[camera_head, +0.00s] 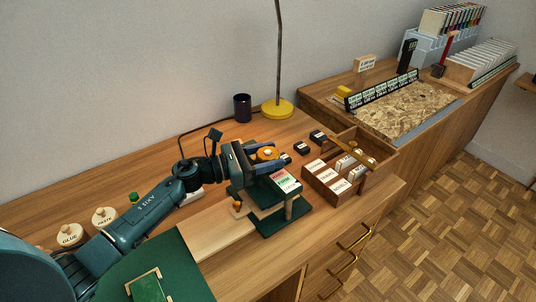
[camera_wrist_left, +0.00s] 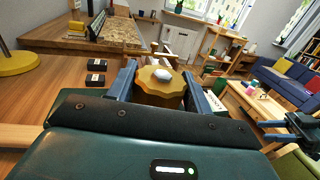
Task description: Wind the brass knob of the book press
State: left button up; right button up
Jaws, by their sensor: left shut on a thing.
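The gripper body hides part of the press. What looks like my right gripper (camera_wrist_left: 274,130) is at the right edge of the left wrist view, away from the press; its opening is unclear.
A wooden box of labelled blocks (camera_head: 325,190) stands close right of the press. Small dark blocks (camera_head: 302,148), a dark cup (camera_head: 242,107) and a yellow lamp base (camera_head: 278,109) are behind. Glue (camera_head: 70,235) and paste (camera_head: 104,217) pots stand at left.

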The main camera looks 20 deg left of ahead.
pick_arm(q)
jog(key=shift+r+n+t+y+p, duration=0.1)
jog(key=shift+n+t+y+p, duration=0.5)
jog(key=shift+n+t+y, duration=0.4)
jog(key=shift+n+t+y+p, duration=0.6)
jog(key=shift+n+t+y, duration=0.2)
jog(key=shift+t+y, duration=0.1)
jog(key=n+t+y+p, duration=0.1)
jog(key=n+t+y, duration=0.1)
jog(key=y, duration=0.1)
jog(key=shift+d+n+y+p, duration=0.1)
jog(key=shift+n+y+p, duration=0.2)
jog(key=shift+y+p, duration=0.1)
jog(key=n+t+y, duration=0.1)
jog(key=y, duration=0.1)
jog(key=shift+n+y+p, duration=0.4)
jog(key=n+y, duration=0.2)
jog(key=y, duration=0.1)
jog(key=shift+n+y, duration=0.9)
jog(key=shift+y, duration=0.5)
pick_arm(e)
jog(key=shift+s+d+r+g+h, duration=0.2)
jog(key=shift+d+r+h, duration=0.1)
jog(key=shift+d, duration=0.2)
jog(key=shift+s+d+r+g+h, duration=0.1)
jog(key=shift+d+r+g+h, duration=0.15)
jog(key=shift+d, duration=0.25)
jog(key=shift+s+a, duration=0.1)
